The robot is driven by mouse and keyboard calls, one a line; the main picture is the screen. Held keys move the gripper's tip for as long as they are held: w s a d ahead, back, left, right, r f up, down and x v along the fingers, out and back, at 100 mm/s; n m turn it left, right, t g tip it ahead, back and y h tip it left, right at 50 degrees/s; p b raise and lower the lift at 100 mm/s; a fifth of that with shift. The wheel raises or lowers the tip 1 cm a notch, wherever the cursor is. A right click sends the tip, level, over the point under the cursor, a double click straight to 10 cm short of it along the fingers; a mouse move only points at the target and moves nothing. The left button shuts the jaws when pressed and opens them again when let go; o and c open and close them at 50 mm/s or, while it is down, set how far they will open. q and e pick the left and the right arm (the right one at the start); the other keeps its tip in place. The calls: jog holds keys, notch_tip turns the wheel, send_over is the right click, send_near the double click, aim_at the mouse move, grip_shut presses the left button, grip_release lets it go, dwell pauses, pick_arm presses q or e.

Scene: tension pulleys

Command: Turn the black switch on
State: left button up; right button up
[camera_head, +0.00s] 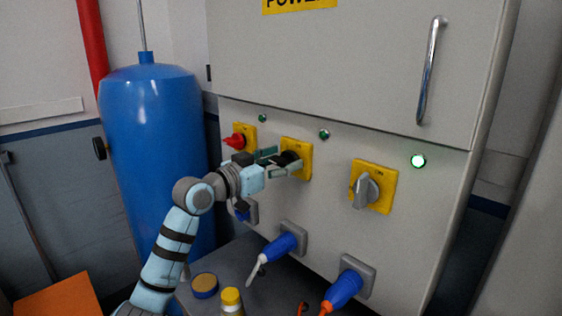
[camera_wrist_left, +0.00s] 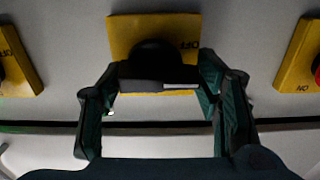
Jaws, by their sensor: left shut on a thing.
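The black switch (camera_head: 289,157) is a knob on a yellow plate (camera_head: 303,147), the middle of three on the grey power cabinet. My left gripper (camera_head: 280,164) is at this knob, with its fingers on either side of it. In the left wrist view the black knob (camera_wrist_left: 155,58) sits between the two fingertips of my left gripper (camera_wrist_left: 160,73). Its handle bar looks level in that view, with an OFF mark on the plate beside it. The fingers hide part of the knob in the head view. My right gripper is not in view.
A red switch (camera_head: 234,141) is left and a grey switch (camera_head: 365,190) right of the black one. The lamp (camera_head: 418,161) over the grey switch glows green; the lamp (camera_head: 324,134) over the black one is dark. Blue plugs (camera_head: 281,244) stick out below. A blue tank (camera_head: 155,150) stands left.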

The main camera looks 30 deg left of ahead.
pick_arm(q)
jog(key=shift+m, duration=0.3)
jog(key=m, duration=0.3)
jog(key=shift+d+r+m, duration=0.1)
jog(key=shift+m, duration=0.2)
jog(key=m, duration=0.4)
jog(key=shift+s+d+m, duration=0.1)
jog(key=shift+m, duration=0.2)
jog(key=m, duration=0.4)
jog(key=shift+d, duration=0.15)
jog(key=shift+d+m+b, duration=0.1)
jog(key=shift+m+b, duration=0.45)
jog(key=shift+m, duration=1.95)
jog(key=o, duration=1.2)
jog(key=shift+c, duration=0.2)
jog(key=shift+s, duration=0.1)
